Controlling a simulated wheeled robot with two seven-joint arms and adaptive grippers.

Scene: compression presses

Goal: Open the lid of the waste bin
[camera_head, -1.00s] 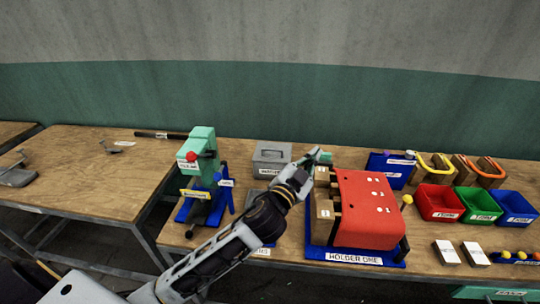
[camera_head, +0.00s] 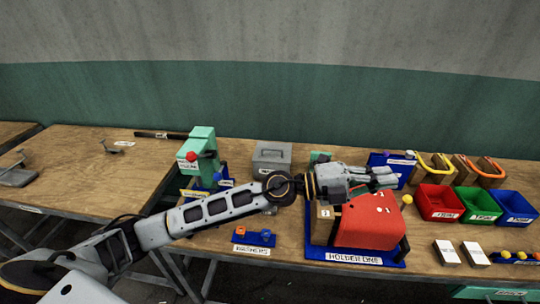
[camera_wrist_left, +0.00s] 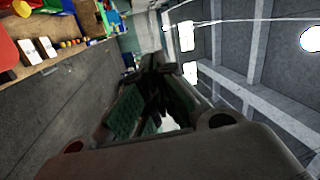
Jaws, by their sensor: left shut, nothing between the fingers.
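No label that I can read clearly says waste bin. A green box (camera_head: 490,294) with a white label shows only its top part at the bottom right, below the table's front edge. My left gripper (camera_head: 388,176) is shut and empty. In the head view it points right above the red press block marked HOLDER ONE (camera_head: 372,226), up and left of the green box. In the left wrist view its dark fingers (camera_wrist_left: 160,98) are close together with nothing between them. My right gripper is out of view.
A grey lidded box (camera_head: 271,158) and a teal press (camera_head: 200,150) stand left of the holder. Red (camera_head: 438,203), green (camera_head: 478,205) and blue (camera_head: 515,208) trays stand on the right.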

